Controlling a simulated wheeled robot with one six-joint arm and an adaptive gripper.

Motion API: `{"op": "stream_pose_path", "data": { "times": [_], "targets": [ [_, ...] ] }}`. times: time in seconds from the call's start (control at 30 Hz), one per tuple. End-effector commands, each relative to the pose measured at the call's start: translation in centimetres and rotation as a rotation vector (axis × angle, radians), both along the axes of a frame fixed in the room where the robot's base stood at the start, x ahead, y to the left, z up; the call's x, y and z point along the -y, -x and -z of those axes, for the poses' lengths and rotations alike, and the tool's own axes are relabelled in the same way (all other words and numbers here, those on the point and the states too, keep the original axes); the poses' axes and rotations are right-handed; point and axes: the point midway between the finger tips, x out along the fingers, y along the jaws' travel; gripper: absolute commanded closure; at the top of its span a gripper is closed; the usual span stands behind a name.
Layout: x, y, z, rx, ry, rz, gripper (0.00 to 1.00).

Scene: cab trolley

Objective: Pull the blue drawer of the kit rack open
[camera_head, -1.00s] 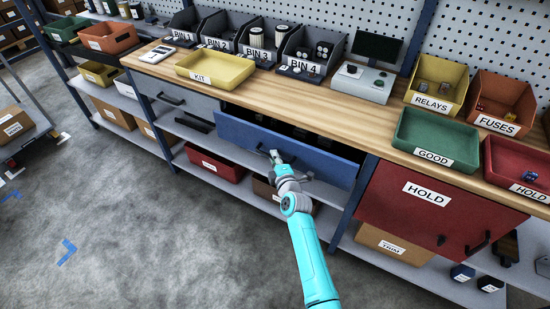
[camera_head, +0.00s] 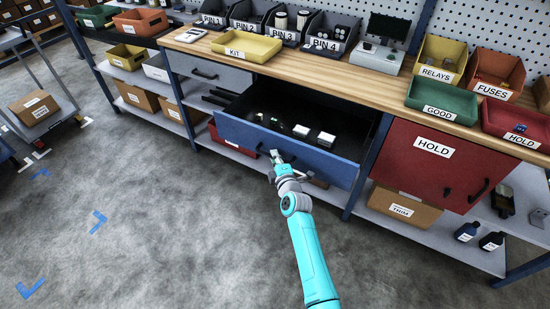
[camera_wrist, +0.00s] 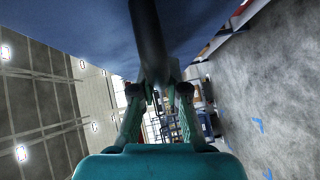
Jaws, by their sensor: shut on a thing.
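The blue drawer (camera_head: 300,152) under the wooden worktop stands well open in the head view. Its dark inside shows small pale boxes (camera_head: 314,133) and a few smaller items. My gripper (camera_head: 276,157) is at the middle of the drawer front. It is shut on the drawer's dark handle (camera_wrist: 148,40), which runs between the fingers in the wrist view. The blue drawer front (camera_wrist: 85,30) fills the top of that view. The fingers hide part of the handle in the head view.
A grey drawer (camera_head: 205,73) is shut at the left, and a red HOLD front (camera_head: 425,165) is at the right. A yellow KIT tray (camera_head: 246,46) and a green GOOD tray (camera_head: 442,100) stand on the worktop (camera_head: 330,75). The floor (camera_head: 160,215) at the left is clear.

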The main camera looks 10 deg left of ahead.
Motion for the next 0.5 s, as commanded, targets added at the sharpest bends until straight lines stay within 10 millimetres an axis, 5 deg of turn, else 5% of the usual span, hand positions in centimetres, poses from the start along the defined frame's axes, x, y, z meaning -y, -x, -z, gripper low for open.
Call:
{"op": "stream_pose_path", "data": {
  "times": [0.43, 0.5],
  "targets": [
    [0.1, 0.0, 0.12, -0.001, 0.001, 0.001, 1.0],
    [0.1, 0.01, 0.12, -0.002, 0.001, 0.001, 0.74]
  ]
}}
